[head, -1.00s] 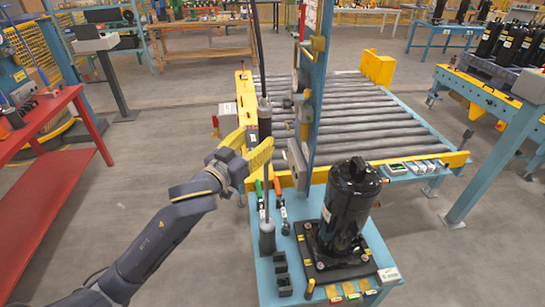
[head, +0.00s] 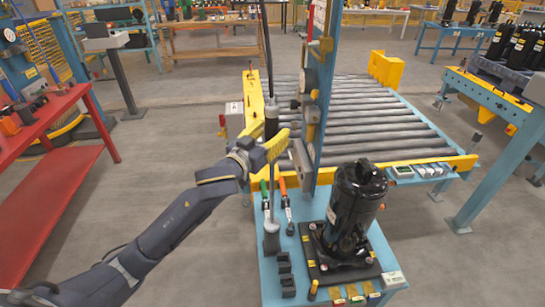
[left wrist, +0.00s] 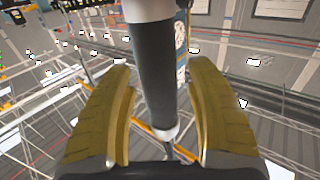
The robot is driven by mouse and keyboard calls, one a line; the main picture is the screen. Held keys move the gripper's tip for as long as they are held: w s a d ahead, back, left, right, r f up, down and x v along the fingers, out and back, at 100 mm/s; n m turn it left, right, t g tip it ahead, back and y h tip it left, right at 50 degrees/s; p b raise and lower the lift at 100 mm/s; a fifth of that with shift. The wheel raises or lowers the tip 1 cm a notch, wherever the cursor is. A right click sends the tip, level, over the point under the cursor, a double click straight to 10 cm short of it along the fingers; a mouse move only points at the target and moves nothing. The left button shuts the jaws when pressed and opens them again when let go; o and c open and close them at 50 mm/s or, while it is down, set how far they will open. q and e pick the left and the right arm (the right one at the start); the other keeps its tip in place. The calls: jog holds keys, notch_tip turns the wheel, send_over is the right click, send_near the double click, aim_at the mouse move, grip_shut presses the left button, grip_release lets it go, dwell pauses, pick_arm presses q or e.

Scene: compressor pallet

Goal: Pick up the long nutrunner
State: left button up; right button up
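The long nutrunner (head: 271,121) stands upright at the left edge of the blue stand, a dark grey body with a thin rod running down to a grey cylinder (head: 271,238). In the left wrist view its dark body with pale collars (left wrist: 157,75) fills the middle. My left gripper (head: 270,140) is open, with its yellow fingers on either side of the nutrunner. In the left wrist view the fingers (left wrist: 160,82) show a gap to the body on both sides. The fingers hide part of the tool in the head view. My right gripper is out of view.
A black compressor (head: 353,205) stands on the blue stand (head: 310,288), right of the nutrunner. A blue upright post (head: 322,110) rises close to the tool's right. Smaller orange- and green-handled tools (head: 284,190) hang beside it. A roller conveyor (head: 370,120) lies behind.

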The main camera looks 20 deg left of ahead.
pick_arm(q)
grip_shut()
jog(key=shift+r, duration=0.2)
jog(key=shift+r, duration=0.1)
